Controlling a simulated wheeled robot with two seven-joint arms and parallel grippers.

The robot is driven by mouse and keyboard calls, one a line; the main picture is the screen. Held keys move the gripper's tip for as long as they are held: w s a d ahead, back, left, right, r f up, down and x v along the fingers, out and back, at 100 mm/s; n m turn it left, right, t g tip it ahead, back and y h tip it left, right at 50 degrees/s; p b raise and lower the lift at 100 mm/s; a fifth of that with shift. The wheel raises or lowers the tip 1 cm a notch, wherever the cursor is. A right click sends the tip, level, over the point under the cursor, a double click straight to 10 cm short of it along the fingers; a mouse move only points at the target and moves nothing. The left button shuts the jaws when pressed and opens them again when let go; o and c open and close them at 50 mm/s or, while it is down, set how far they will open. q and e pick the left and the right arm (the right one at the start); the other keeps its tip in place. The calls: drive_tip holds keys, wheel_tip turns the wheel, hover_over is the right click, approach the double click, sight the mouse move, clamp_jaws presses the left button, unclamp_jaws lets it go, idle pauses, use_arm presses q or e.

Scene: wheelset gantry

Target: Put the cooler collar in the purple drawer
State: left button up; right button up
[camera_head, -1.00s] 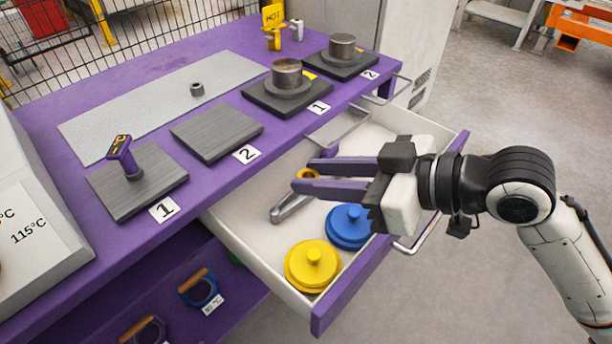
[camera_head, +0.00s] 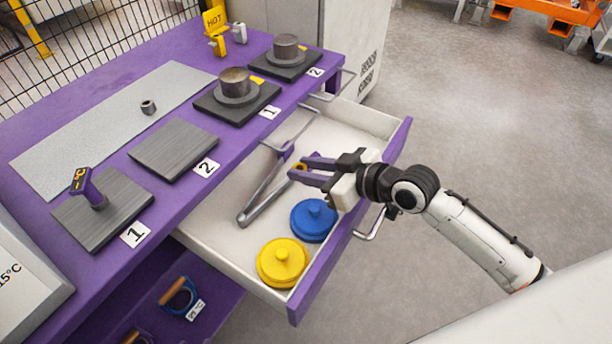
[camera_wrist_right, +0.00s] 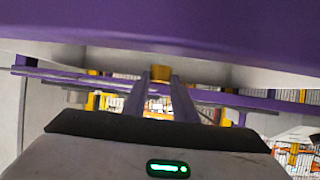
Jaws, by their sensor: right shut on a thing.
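My right gripper (camera_head: 303,168) is over the open purple drawer (camera_head: 345,240), its purple fingers shut on a small brass-coloured ring (camera_head: 299,168). The ring also shows between the fingertips in the right wrist view (camera_wrist_right: 160,74). This may be the collar, but I cannot tell whether it is the cooler one. A grey cylinder (camera_head: 235,82) stands on dark plate 1 and another (camera_head: 286,46) on dark plate 2 at the back. A small grey collar (camera_head: 148,107) rests on the light mat. My left gripper is not in view.
The drawer holds grey tongs (camera_head: 258,203), a blue lid (camera_head: 313,219) and a yellow lid (camera_head: 282,262). A purple handheld gauge (camera_head: 88,187) stands on front plate 1; front plate 2 (camera_head: 174,149) is bare. The drawer's back right part is clear.

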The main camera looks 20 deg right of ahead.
drive_tip(key=shift+f, duration=1)
drive_tip(key=shift+f, duration=0.1)
drive_tip(key=shift+f+b, duration=0.4)
drive_tip(key=shift+f, duration=0.1)
drive_tip(key=o, duration=1)
drive_tip(key=shift+o, duration=0.2)
drive_tip(key=shift+r+p, duration=0.3)
drive_tip(key=shift+r, duration=0.2)
drive_tip(key=p+v, duration=0.1)
drive_tip(key=v, duration=1.1)
drive_tip(key=shift+a+r, duration=0.1)
